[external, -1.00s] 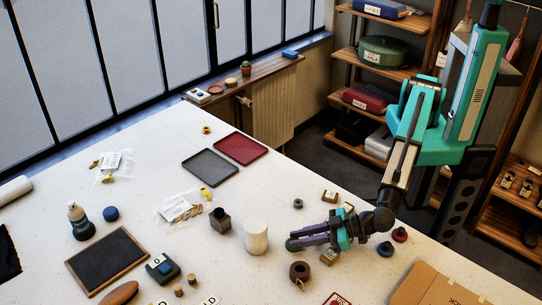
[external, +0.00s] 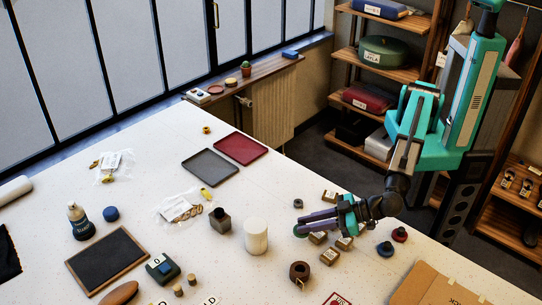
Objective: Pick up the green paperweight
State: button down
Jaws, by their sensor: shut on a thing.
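The green paperweight (external: 299,232) is small and rounded. It sits between the fingertips of my gripper (external: 305,229), mostly hidden by the purple fingers. My gripper is shut on it and holds it above the white table, to the right of the white cylinder.
Several small brass-coloured blocks (external: 329,256) lie under and around my gripper. A brown ring-shaped roll (external: 299,271) and the white cylinder (external: 256,236) stand nearby. Blue (external: 384,248) and red (external: 399,234) knobbed pieces lie to the right. A grey tray (external: 209,167) and a red tray (external: 239,148) lie farther back.

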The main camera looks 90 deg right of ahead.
jog(key=s+d+b, duration=0.1)
jog(key=s+d, duration=0.2)
jog(key=s+d+b, duration=0.1)
jog(key=s+d, duration=0.2)
jog(key=s+d+r+b, duration=0.1)
jog(key=s+d, duration=0.2)
jog(key=shift+s+r, duration=0.1)
jog(key=shift+a, duration=0.1)
dwell(0.8)
